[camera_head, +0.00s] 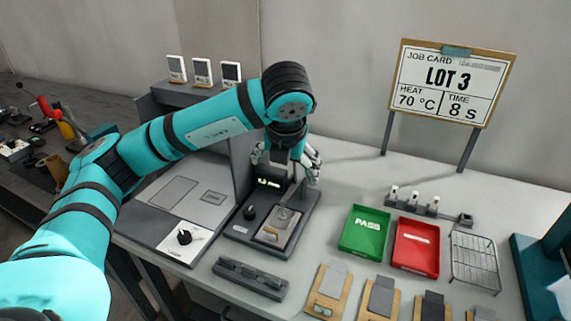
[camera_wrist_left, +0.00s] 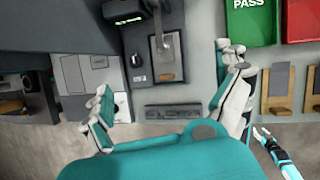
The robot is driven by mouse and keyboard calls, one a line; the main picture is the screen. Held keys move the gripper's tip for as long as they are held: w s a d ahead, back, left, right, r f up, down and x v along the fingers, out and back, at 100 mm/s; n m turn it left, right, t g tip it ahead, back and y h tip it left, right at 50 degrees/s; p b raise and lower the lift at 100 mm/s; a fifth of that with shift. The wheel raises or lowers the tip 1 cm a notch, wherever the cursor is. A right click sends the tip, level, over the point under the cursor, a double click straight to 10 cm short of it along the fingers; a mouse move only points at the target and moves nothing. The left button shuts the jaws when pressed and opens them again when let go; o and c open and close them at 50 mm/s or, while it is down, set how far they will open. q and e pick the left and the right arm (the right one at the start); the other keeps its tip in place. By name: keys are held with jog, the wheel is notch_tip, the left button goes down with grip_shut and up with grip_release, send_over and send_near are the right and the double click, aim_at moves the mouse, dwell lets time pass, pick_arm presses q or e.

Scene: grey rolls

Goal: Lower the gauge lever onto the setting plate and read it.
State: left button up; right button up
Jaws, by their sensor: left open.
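The gauge (camera_head: 240,228) is a dark grey stand with a black knob and a small lit green display (camera_head: 269,183). A light plate (camera_head: 271,236) with a brown patch lies on its base; the wrist view shows it too (camera_wrist_left: 165,68). A thin grey lever (camera_head: 285,212) reaches down over the plate; I cannot tell whether it touches. My left gripper (camera_head: 287,168) is open above the back of the gauge, partly hiding its column. In the wrist view its fingers (camera_wrist_left: 165,75) are spread wide with nothing between them. My right gripper (camera_wrist_left: 266,136) shows small at lower right; its jaws are unclear.
A grey hot-plate-like unit (camera_head: 175,205) with a dial stands left of the gauge. A dark slotted bar (camera_head: 249,279) lies in front. A green PASS tray (camera_head: 364,231), a red tray (camera_head: 416,246) and a wire rack (camera_head: 475,258) stand right. A job card (camera_head: 450,83) reads LOT 3.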

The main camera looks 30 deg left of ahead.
pick_arm(q)
jog(key=shift+b, duration=0.3)
jog(key=shift+r, duration=0.1)
jog(key=v, duration=1.1)
jog(key=shift+s+r, duration=0.15)
jog(key=shift+r, duration=0.2)
jog(key=shift+d, duration=0.1)
